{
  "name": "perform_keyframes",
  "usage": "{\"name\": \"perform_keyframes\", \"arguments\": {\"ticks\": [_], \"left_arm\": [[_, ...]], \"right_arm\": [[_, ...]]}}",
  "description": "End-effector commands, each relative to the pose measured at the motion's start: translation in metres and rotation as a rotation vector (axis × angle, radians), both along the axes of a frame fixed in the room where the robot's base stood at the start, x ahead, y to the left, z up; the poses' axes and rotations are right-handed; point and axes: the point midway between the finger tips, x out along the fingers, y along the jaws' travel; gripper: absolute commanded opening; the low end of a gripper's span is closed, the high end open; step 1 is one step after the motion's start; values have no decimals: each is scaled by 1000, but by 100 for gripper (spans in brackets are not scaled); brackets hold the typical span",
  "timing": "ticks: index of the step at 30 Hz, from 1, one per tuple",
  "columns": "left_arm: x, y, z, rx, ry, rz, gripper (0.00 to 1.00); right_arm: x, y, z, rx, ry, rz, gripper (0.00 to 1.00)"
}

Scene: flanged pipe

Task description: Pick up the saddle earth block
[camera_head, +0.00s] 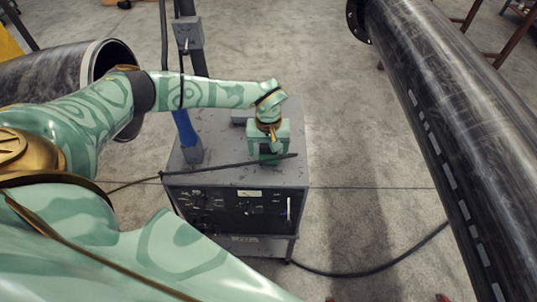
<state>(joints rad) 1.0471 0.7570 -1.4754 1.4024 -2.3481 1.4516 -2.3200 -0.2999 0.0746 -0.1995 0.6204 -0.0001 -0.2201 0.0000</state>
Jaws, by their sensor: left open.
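My left gripper (268,155) points down over the top of a grey machine (222,148), near its right side. Its jaws are open. A small grey block (240,117) lies on the machine top, just behind and to the left of the gripper, partly hidden by my wrist. It may be the saddle earth block, but I cannot tell for sure. What lies between the jaws is too small and covered to make out. My right gripper is not in view.
A large flanged pipe (450,110) fills the right, and another pipe (60,72) lies at left. Concrete floor (350,215) is open between machine and right pipe.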

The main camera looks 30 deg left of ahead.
Motion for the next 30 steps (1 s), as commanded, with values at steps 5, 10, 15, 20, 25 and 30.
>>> {"name": "perform_keyframes", "arguments": {"ticks": [5,10,15,20,25,30], "left_arm": [[0,0,0,0,0,0,51],[1,0,2,-1,-2,0,28],[1,0,2,-1,-2,0,28],[1,0,7,-1,-2,1,28],[2,0,29,0,-5,0,28],[-21,-14,66,-3,-4,-5,28]], "right_arm": [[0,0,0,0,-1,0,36],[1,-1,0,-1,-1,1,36],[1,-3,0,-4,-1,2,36],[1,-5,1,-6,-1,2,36],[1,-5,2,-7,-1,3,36],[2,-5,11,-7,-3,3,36]]}}
